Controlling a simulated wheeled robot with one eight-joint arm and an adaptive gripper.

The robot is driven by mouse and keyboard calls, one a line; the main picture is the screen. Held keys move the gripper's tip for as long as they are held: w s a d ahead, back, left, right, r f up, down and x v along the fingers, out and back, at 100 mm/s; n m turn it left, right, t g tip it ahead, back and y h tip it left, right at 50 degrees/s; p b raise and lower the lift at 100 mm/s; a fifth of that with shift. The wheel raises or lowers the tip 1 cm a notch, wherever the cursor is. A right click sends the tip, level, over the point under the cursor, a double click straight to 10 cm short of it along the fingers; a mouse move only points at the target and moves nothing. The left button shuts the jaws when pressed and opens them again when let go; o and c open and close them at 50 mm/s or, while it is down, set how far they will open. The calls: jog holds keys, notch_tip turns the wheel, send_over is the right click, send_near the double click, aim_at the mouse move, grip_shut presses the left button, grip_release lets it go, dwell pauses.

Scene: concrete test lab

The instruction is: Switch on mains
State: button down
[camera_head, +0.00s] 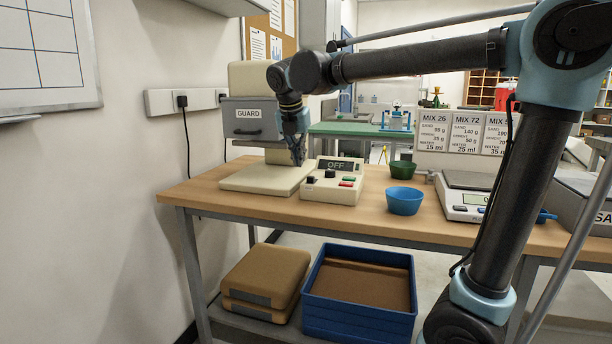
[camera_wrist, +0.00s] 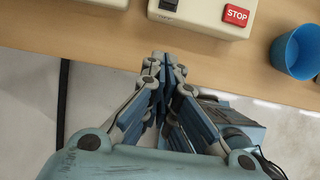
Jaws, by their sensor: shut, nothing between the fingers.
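A cream control box (camera_head: 331,190) with a display reading OFF stands on the wooden bench. Its panel has a black knob (camera_head: 330,173), a small black switch (camera_head: 310,180), a green button (camera_head: 349,179) and a red button (camera_head: 346,184). In the wrist view the black switch (camera_wrist: 170,5) and the red STOP button (camera_wrist: 236,15) show at the top edge. My gripper (camera_head: 299,160) is shut and empty, pointing down near the box's left side. In the wrist view my fingertips (camera_wrist: 163,57) appear apart from the box. No label on the switch is readable.
A cream machine with a grey GUARD cover (camera_head: 248,121) stands behind my gripper, its base (camera_head: 262,180) left of the box. A blue bowl (camera_head: 404,201), a green bowl (camera_head: 402,170) and a scale (camera_head: 466,197) stand to the right. Wall sockets (camera_head: 158,103) are at left.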

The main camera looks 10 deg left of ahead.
aim_at(310, 179)
jog(key=x, duration=1)
jog(key=shift+f, duration=0.1)
jog(key=shift+w+d, duration=0.1)
jog(key=shift+w, duration=1.8)
jog(key=shift+w+d, duration=0.15)
jog(key=shift+w, duration=1.3)
jog(key=s, duration=0.4)
jog(key=v, duration=1)
